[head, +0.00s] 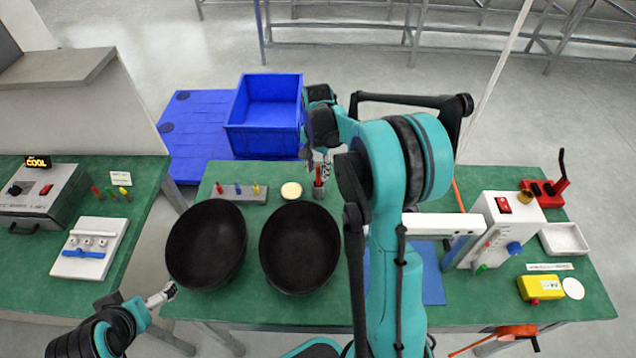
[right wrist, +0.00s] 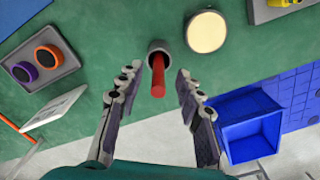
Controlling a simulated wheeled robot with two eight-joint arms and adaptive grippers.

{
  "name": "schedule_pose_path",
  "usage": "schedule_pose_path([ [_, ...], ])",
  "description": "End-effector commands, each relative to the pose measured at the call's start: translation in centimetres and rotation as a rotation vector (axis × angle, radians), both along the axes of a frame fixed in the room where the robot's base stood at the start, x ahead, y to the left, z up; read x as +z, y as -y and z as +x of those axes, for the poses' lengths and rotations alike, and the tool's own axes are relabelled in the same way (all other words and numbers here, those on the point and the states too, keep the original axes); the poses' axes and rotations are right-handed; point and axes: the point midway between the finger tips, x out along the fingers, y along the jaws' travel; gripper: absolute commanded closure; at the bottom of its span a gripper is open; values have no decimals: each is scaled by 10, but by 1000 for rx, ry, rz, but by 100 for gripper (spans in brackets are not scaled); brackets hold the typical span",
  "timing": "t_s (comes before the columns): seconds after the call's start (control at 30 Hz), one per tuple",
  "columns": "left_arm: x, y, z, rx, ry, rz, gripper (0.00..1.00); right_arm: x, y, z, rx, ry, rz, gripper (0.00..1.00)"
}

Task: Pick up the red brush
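The red brush (right wrist: 158,78) stands with its handle up in a small grey cup (right wrist: 158,47). In the head view the red brush (head: 318,175) shows partly, beside my right arm, with the cup (head: 318,192) below it. My right gripper (right wrist: 157,73) is open, its two fingers apart on either side of the brush handle in the wrist view, with a gap to it on both sides. In the head view the right gripper (head: 323,163) is partly hidden by its own arm. My left gripper (head: 162,295) is low at the left, by the table's front edge, away from the brush.
A cream round disc (head: 291,190) lies beside the cup. Two black bowls (head: 206,244) (head: 299,248) stand nearer on the green table. A grey strip (head: 226,197) with coloured pegs lies to the left. A blue bin (head: 264,140) stands beyond the table.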

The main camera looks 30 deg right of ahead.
Motion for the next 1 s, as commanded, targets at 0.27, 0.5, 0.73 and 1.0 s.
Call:
schedule_pose_path([
  [0.27,-17,0,0,0,0,0,0,-35,1,-2,1,0,0,64],
  [0.5,-16,0,0,0,0,0,0,-33,0,-2,1,0,0,85],
  [0.73,-16,0,0,0,0,0,0,-33,0,-2,1,0,-1,100],
  [1.0,-13,0,0,0,0,0,0,-27,1,-2,1,1,-1,100],
])
